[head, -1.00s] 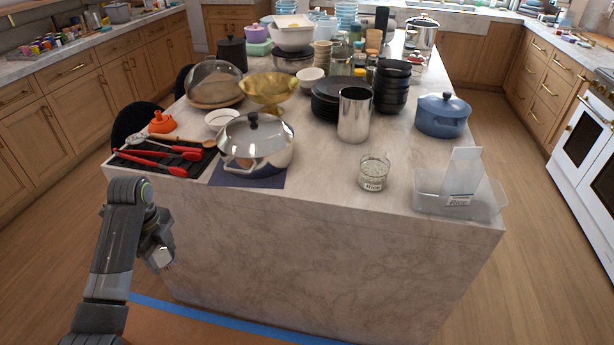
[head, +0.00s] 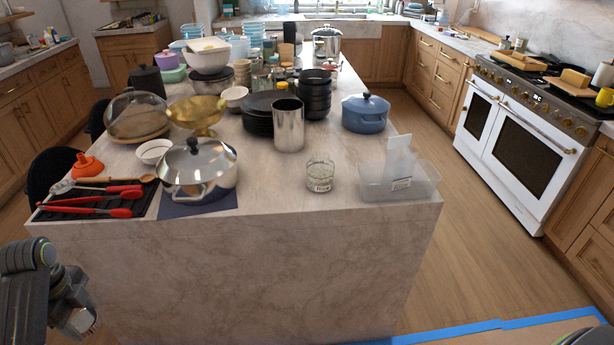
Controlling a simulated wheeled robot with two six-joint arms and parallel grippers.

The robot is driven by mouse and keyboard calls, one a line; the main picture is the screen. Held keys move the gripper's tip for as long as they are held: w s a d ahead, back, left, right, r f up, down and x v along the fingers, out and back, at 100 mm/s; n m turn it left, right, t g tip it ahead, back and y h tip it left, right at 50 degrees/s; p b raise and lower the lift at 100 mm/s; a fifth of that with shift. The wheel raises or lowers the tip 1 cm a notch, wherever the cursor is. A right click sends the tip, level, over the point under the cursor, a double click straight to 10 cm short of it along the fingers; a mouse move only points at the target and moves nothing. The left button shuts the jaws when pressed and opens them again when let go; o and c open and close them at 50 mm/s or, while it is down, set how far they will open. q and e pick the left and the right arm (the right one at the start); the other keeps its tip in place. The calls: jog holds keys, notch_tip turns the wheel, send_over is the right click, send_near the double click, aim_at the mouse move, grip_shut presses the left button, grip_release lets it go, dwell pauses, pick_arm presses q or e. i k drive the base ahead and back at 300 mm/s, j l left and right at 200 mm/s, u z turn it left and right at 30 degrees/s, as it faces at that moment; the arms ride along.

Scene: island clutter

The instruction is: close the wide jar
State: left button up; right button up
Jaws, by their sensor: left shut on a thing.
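A wide clear glass jar (head: 320,176) with a pale label stands upright near the front edge of the marble island (head: 240,265). Its top shows no lid that I can make out. My left gripper (head: 80,322) is low at the left, in front of the island and below its top, well apart from the jar. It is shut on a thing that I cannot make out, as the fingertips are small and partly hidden. My right gripper is out of view; only a dark bit of my right arm shows at the bottom right corner.
A steel pot (head: 198,178) and utensil tray (head: 75,203) are left of the jar. A clear bin (head: 398,184) with a scoop is right of it. Bare marble surrounds the jar.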

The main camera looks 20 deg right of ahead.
aim_at(320, 170)
jog(key=z, duration=1.1)
